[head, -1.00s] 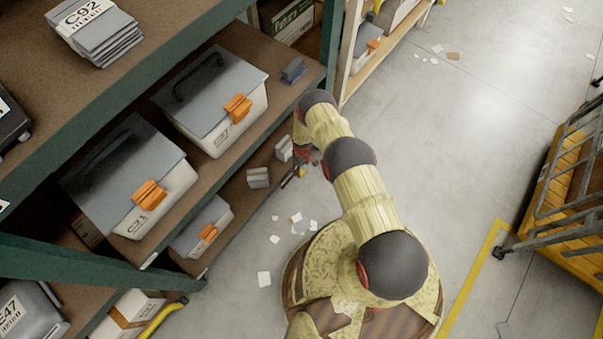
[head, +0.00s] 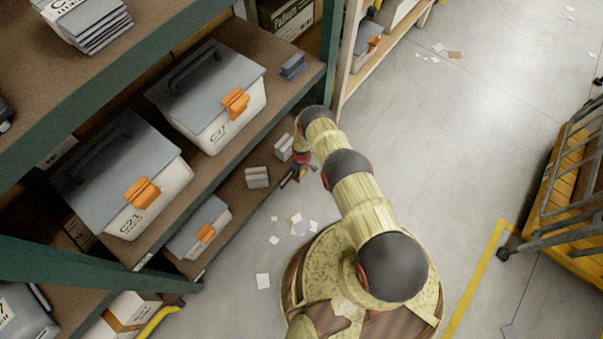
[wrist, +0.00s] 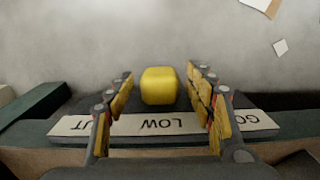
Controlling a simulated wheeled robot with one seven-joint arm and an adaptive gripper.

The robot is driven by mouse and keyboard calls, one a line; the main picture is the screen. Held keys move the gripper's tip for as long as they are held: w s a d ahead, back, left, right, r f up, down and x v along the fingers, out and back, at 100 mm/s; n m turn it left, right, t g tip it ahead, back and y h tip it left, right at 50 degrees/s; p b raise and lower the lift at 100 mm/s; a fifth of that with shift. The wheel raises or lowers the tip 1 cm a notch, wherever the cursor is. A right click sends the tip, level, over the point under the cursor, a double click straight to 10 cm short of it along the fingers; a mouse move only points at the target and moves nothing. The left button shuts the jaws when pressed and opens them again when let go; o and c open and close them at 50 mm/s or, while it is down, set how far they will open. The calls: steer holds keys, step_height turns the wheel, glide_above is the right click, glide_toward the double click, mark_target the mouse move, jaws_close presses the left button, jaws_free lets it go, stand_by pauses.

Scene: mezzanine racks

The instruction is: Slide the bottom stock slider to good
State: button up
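The yellow slider knob (wrist: 159,86) stands on a dark track in the wrist view. A white label strip (wrist: 130,125) runs along the track, its text upside down: "LOW" in the middle by the knob, letters "GO" at the right end, "UT" at the left end. My gripper (wrist: 160,92) is open, with one finger on each side of the knob and a visible gap on both sides. In the head view my gripper (head: 290,178) is at the front edge of the lower shelf; the knob cannot be made out there.
Small grey-white boxes (head: 257,177) stand on the lower shelf near my gripper. Lidded bins with orange latches (head: 235,102) fill the shelf above. Paper scraps (head: 263,281) lie on the floor. A yellow cart (head: 560,215) stands at the right; the floor between is open.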

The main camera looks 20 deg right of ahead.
steer(key=shift+c, duration=1.2)
jaws_close()
